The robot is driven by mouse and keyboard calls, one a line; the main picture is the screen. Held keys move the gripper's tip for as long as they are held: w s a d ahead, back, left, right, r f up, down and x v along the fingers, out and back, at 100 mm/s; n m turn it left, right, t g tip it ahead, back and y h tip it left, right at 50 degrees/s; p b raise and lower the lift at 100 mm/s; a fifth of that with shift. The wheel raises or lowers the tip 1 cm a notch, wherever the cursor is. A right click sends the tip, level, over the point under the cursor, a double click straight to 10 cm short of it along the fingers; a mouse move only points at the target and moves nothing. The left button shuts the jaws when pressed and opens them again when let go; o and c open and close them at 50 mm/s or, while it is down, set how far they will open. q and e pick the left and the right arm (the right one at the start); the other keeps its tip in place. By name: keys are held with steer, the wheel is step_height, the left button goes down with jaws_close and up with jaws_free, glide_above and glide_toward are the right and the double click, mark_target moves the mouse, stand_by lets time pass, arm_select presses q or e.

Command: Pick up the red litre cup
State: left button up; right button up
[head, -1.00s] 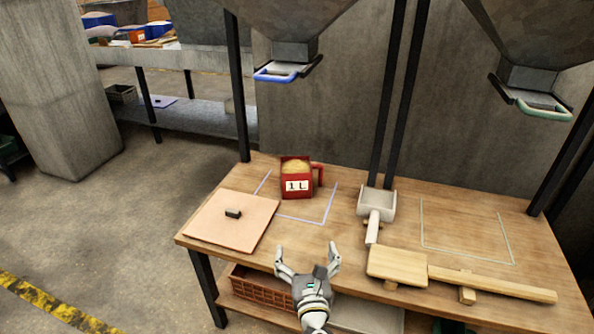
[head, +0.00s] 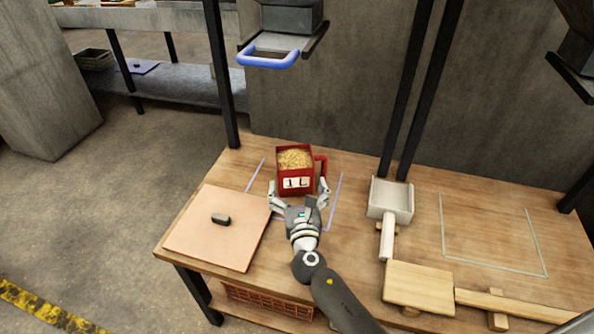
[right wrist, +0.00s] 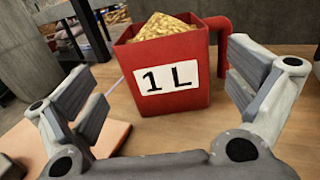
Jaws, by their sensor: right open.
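The red litre cup (head: 309,168) stands upright on the wooden table, filled with grain, with a white "1 L" label facing me and its handle on the right. It also shows in the right wrist view (right wrist: 186,103). My right gripper (head: 299,187) is open at the near side of the cup. In the right wrist view its two fingers (right wrist: 166,95) stand apart, one on each side of the cup, and the cup's body lies ahead between them. I cannot tell whether either finger touches it. My left gripper is not in view.
A pinkish board (head: 215,240) with a small dark handle lies left of the cup. A white scoop (head: 390,203) and a wooden mallet-like tool (head: 420,287) lie to the right. A hopper with a blue handle (head: 268,58) hangs above and behind the cup.

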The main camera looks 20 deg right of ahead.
mark_target(297, 174)
steer(key=x, duration=0.5)
steer(key=shift+w+d+r+b, duration=0.15)
steer(key=shift+w+b, duration=0.15)
steer(key=shift+w, duration=0.3)
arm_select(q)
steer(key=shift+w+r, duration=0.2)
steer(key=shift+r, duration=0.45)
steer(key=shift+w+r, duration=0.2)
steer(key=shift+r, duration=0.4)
arm_select(e)
steer(key=c, duration=1.7)
steer(key=shift+r, duration=0.1)
steer(key=shift+c, duration=0.2)
steer(key=shift+r, duration=0.2)
